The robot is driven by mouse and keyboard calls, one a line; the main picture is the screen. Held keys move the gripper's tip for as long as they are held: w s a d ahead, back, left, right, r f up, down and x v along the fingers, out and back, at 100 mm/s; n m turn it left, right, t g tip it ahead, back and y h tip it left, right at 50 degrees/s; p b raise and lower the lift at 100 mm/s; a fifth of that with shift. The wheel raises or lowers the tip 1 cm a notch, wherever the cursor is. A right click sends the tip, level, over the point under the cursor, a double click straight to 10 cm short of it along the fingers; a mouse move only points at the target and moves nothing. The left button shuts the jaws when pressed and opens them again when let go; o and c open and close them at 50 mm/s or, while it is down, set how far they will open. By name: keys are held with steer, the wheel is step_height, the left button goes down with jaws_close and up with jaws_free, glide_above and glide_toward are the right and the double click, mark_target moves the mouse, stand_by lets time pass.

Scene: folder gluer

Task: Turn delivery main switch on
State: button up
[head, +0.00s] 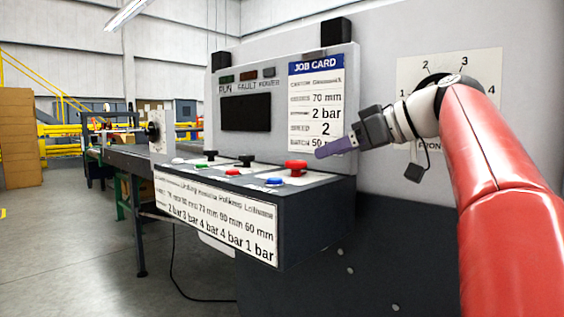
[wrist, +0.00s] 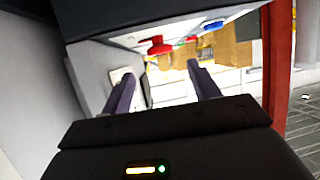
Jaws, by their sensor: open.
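I cannot tell which control is the delivery main switch, as no readable label names it. A control desk (head: 315,213) carries a red mushroom button (head: 296,167), a blue button (head: 274,182), a red button (head: 232,172), a green button (head: 200,167) and black knobs (head: 245,160). My gripper (head: 322,152) is above the desk's right end, close to the red mushroom button, pointing left. In the wrist view, its two purple fingers (wrist: 160,85) are spread with nothing held. The red mushroom button (wrist: 160,46) and blue button (wrist: 213,25) show beyond them.
A numbered dial plate (head: 410,75) on the right wall is partly hidden by my arm. A small dark box (head: 415,172) hangs below it. A job card (head: 316,100) and dark screen (head: 246,112) stand behind the desk. Open floor (head: 60,230) lies left.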

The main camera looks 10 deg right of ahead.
mark_target(302, 162)
steer(key=x, duration=0.7)
steer(key=shift+w+a, duration=0.2)
steer(key=shift+w, duration=0.1)
steer(key=shift+f, duration=0.1)
steer(key=c, duration=0.9)
